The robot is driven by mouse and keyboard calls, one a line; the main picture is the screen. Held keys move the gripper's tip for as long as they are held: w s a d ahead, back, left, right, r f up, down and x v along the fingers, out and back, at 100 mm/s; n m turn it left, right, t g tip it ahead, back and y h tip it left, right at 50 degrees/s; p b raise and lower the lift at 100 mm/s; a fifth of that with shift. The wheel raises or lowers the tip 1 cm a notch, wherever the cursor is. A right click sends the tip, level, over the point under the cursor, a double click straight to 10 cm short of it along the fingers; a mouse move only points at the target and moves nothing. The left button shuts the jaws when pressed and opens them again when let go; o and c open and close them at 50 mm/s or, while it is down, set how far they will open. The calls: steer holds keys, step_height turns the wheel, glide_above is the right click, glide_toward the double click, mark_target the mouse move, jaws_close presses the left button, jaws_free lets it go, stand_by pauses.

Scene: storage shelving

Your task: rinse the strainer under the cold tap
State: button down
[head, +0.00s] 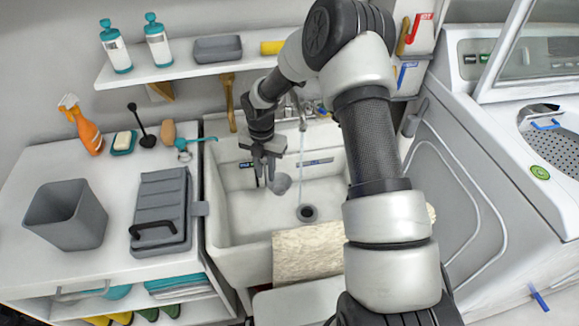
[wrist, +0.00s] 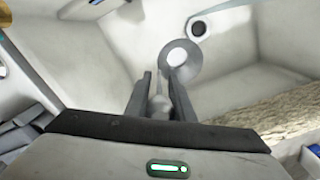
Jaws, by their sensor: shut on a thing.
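My gripper (head: 264,170) is over the left part of the white sink (head: 238,222), pointing down. It is shut on the handle of a small grey strainer with a round bowl (head: 281,184). In the wrist view, the strainer's round bowl (wrist: 182,60) sticks out beyond the fingertips (wrist: 161,90), with a pale disc at its middle. The tap (head: 300,112) is at the back of the sink, right of my gripper. A thin pale streak under its spout looks like running water. The bowl is left of this streak and apart from it.
The drain (head: 307,212) is in the sink floor. A beige towel (head: 308,252) hangs over the sink's front rim. The left counter holds a grey bin (head: 66,215), a grey slanted board (head: 160,212) and an orange spray bottle (head: 80,125). A shelf (head: 175,72) runs above.

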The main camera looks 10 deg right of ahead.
steer(key=s+a+r+p, duration=0.2)
steer(key=s+a+r, duration=0.1)
steer(key=a+r, duration=0.1)
steer(key=shift+p, duration=0.35)
stand_by(0.3)
stand_by(0.6)
